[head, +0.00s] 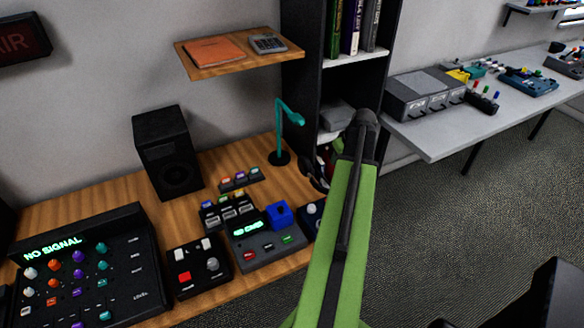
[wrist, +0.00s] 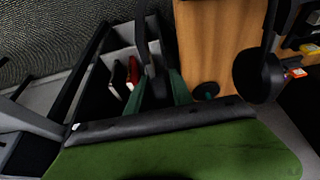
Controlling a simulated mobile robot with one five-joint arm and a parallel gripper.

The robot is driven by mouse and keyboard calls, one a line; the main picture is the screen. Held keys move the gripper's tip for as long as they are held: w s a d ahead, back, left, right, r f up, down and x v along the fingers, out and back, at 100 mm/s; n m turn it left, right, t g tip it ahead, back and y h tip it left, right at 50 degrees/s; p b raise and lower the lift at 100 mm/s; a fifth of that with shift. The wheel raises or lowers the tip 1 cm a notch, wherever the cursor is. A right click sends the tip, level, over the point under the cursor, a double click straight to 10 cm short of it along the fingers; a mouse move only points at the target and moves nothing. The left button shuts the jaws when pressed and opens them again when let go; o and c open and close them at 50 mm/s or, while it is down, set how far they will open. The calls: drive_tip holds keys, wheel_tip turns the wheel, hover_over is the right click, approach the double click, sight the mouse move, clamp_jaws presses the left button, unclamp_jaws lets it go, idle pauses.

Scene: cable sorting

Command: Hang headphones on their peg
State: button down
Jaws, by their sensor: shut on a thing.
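The black headphones show in the head view as a dark curved shape (head: 314,172) just left of my green arm, at the right end of the wooden desk. In the wrist view a round black ear cup (wrist: 258,78) with a band rising from it hangs at the right. My gripper (wrist: 156,86) shows in the wrist view with dark green fingers around a black part; it is shut on the headphones. In the head view my arm hides most of the gripper and part of the headphones. I cannot make out the peg in either view.
A teal lamp (head: 281,130) stands close left of the headphones. A black bookshelf (head: 300,60) rises behind. Control boxes and a speaker (head: 166,150) crowd the desk (head: 90,200). A grey table (head: 440,135) with devices stands at right; carpet is clear below it.

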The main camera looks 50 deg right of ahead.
drive_tip(key=w+a+f+b, duration=0.1)
drive_tip(key=w+f+b, duration=0.1)
drive_tip(key=w, duration=0.1)
drive_tip(key=w+a+f+b, duration=0.1)
drive_tip(key=w+f+b, duration=0.1)
drive_tip(key=w, duration=0.2)
drive_tip(key=w+a+f+b, duration=0.1)
drive_tip(key=w+f+b, duration=0.1)
drive_tip(key=w+f, duration=0.1)
drive_tip(key=shift+w+a, duration=0.15)
drive_tip(key=shift+a, duration=0.1)
drive_tip(key=shift+w+a, duration=0.1)
wheel_tip(320, 180, down, 4)
drive_tip(key=b, duration=0.4)
drive_tip(key=c, duration=1.1)
unclamp_jaws()
drive_tip(key=shift+r, duration=0.1)
drive_tip(key=p+v, duration=1.1)
drive_tip(key=w+p+v, duration=0.1)
drive_tip(key=p+v, duration=0.4)
drive_tip(key=v, duration=0.1)
drive_tip(key=shift+r, duration=0.4)
